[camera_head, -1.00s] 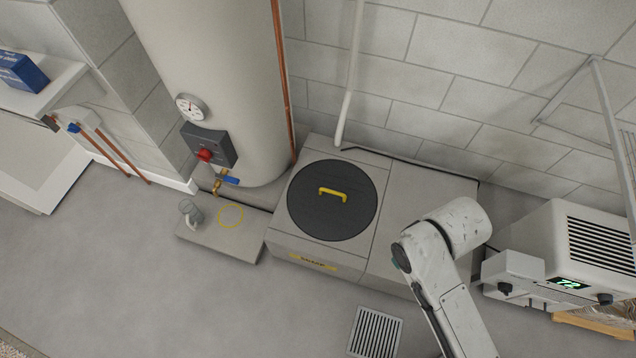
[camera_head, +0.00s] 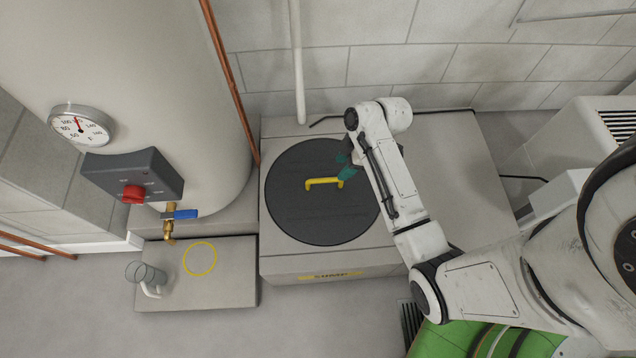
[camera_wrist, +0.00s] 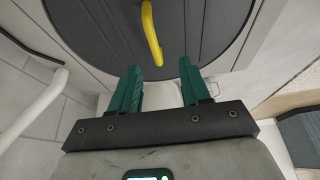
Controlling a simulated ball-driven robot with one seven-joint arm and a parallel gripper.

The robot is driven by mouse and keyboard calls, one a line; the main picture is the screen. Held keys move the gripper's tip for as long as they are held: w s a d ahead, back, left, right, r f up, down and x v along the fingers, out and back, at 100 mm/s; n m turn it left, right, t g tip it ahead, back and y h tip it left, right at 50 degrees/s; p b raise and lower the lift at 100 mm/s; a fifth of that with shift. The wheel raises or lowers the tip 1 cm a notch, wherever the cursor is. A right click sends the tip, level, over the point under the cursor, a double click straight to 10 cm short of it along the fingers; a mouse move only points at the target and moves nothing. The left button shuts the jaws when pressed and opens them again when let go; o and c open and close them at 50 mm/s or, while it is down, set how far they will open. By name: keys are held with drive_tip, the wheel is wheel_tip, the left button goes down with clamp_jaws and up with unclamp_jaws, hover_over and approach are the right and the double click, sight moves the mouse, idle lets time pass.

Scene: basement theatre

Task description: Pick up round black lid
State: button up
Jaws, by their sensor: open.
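The round black lid (camera_head: 305,217) lies flat on the grey box labelled SUMP, with a yellow handle (camera_head: 323,183) across its middle. In the wrist view the lid (camera_wrist: 205,22) fills the top and its yellow handle (camera_wrist: 151,32) hangs between the fingers' line, just beyond the tips. My gripper (camera_head: 345,170) shows green fingers over the right part of the lid, close to the handle's right end, partly hidden by my arm. In the wrist view my gripper (camera_wrist: 160,78) is open with nothing between its fingers.
A grey tank (camera_head: 150,60) with a gauge (camera_head: 81,127) stands left of the box. A low slab (camera_head: 215,285) holds a clear cup (camera_head: 146,275). A white pipe (camera_head: 297,60) rises behind the lid. The box top (camera_head: 455,180) right of the lid is clear.

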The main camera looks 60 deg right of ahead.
sight(325, 179)
drive_tip(key=shift+w+f, duration=0.4)
drive_tip(key=shift+f, duration=0.2)
drive_tip(key=b+x, duration=0.2)
drive_tip(key=x, duration=0.3)
drive_tip(key=shift+w+f+b, duration=0.1)
drive_tip(key=shift+w+b, duration=0.1)
drive_tip(key=shift+b, duration=0.2)
drive_tip(key=b+x, duration=0.1)
drive_tip(key=x, duration=0.1)
drive_tip(key=b+x, duration=0.2)
drive_tip(key=x, duration=0.1)
drive_tip(key=shift+w+d, duration=0.1)
drive_tip(key=shift+w, duration=0.15)
drive_tip(key=shift+c, duration=0.3)
clamp_jaws()
